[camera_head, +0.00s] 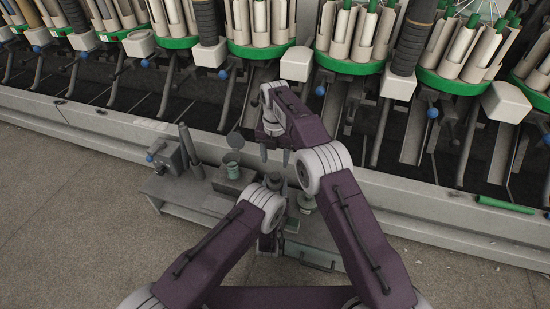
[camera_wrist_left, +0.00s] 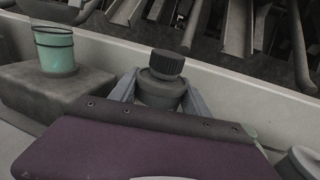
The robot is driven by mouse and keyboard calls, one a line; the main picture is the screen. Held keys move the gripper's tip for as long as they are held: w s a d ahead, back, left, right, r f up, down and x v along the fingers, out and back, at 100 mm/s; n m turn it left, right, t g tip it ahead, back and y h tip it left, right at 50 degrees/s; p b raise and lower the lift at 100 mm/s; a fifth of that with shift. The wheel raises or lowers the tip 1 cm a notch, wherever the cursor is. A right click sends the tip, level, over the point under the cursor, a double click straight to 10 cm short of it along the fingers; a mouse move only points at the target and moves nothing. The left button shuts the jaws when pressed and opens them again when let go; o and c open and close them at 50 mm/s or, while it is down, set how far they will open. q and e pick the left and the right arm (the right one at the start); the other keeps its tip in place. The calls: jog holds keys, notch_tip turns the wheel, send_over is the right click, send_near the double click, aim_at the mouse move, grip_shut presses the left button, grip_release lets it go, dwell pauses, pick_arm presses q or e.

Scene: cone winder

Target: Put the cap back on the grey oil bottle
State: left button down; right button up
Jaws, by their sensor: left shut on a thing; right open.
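The grey oil bottle (camera_wrist_left: 160,94) stands between the fingers of my left gripper (camera_wrist_left: 160,100) in the left wrist view, its lower part hidden by my gripper body. A dark ribbed cap (camera_wrist_left: 168,64) sits on top of its neck, looking slightly tilted; I cannot tell whether it is fully seated. In the head view my left arm hides most of the bottle, and only a dark top (camera_head: 273,180) shows. My right gripper (camera_head: 274,156) points down, open and empty, just above that top.
A green cup (camera_head: 233,170) stands on a block left of the bottle. A grey box with upright posts (camera_head: 180,155) is further left. A round pale-topped item (camera_head: 305,202) stands close on the right. The winder's ledge (camera_head: 400,195) runs behind.

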aim_at(275, 176)
jog(key=shift+f, duration=4)
grip_shut()
